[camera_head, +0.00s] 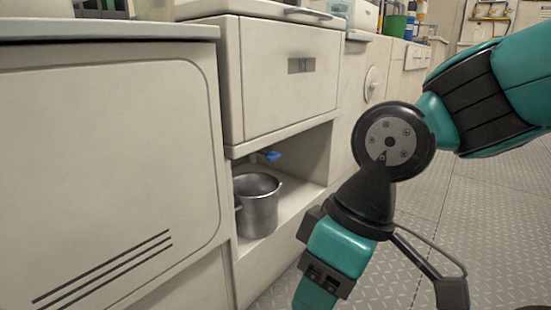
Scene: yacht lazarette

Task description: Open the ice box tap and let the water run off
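The ice box (285,95) is a white chest with a lid, set in the cabinet row at centre left. Under it, in an open recess, is a small tap with a blue handle (273,155). The handle looks roughly level, but it is too small to tell whether the tap is open. A grey metal pot (262,212) stands upright on the recess floor below the tap. No water is visible. My gripper (328,272) is teal and black, to the right of the pot and nearer the camera, pointing down. Its fingertips are not clearly shown.
A large white cabinet panel (110,150) with dark slots fills the left. The recess is bounded by the ice box above and side walls. Diamond-plate floor (490,220) is clear at right. A green bucket (394,25) stands on the far counter.

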